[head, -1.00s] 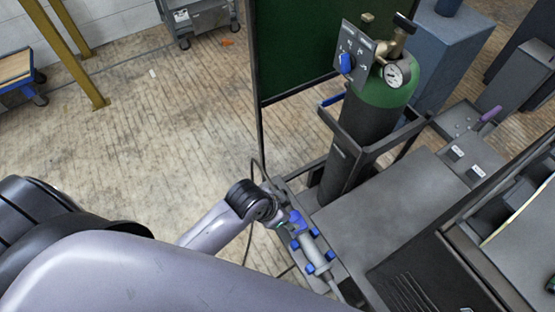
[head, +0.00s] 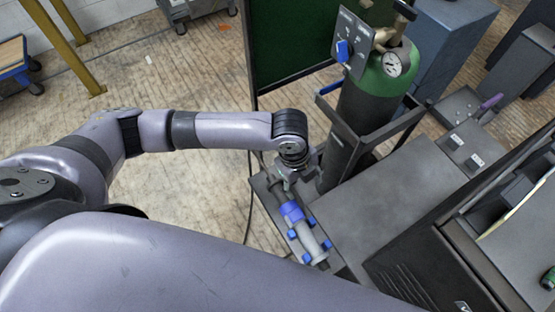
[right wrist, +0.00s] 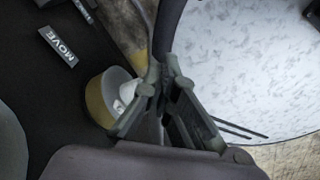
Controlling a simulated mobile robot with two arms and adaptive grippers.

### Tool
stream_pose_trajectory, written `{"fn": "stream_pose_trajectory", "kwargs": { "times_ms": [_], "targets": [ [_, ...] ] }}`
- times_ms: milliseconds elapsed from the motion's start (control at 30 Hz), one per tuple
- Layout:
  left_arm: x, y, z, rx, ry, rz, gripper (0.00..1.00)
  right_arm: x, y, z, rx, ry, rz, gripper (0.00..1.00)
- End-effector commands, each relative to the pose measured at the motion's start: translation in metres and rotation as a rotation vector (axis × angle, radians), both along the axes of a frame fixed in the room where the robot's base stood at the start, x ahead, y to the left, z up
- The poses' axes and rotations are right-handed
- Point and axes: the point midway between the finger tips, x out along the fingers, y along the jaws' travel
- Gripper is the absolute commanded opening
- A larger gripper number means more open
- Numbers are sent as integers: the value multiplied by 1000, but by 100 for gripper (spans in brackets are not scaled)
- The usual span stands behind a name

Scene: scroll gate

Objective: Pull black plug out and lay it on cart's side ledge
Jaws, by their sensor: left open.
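The cart's side ledge (head: 262,187) is a narrow grey shelf at the left side of the cart in the head view. A grey cylinder (head: 306,241) with a blue band lies along it between several blue clips. My left gripper (head: 290,178) is over the far end of this ledge, beyond the blue band, and is open. The wrist hides much of its fingers. I cannot make out a black plug; the wrist may cover it. My right gripper (right wrist: 165,75) shows in the right wrist view with its fingers converging near a dark bar; I cannot tell whether it grips it.
A green-topped gas cylinder (head: 385,80) with a gauge stands in a dark frame beside the ledge. The cart's flat grey top (head: 395,190) is largely clear. A dark cable (head: 249,205) hangs left of the ledge. A yellow cup-like thing (right wrist: 101,100) is near my right fingers.

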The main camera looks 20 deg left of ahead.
Motion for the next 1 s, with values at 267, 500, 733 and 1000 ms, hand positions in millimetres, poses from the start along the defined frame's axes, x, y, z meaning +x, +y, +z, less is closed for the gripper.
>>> {"fn": "stream_pose_trajectory", "kwargs": {
  "times_ms": [267,500,733,1000],
  "targets": [
    [31,70,0,166,24,-126,56,13,1,1,3,-21,0,0],
    [33,78,-12,182,35,-139,56,14,1,0,2,-22,0,0],
    [32,78,-54,183,35,-139,56,13,1,-1,2,-21,0,0],
    [33,78,-108,183,34,-137,56,11,1,-5,2,-17,0,0]
  ]
}}
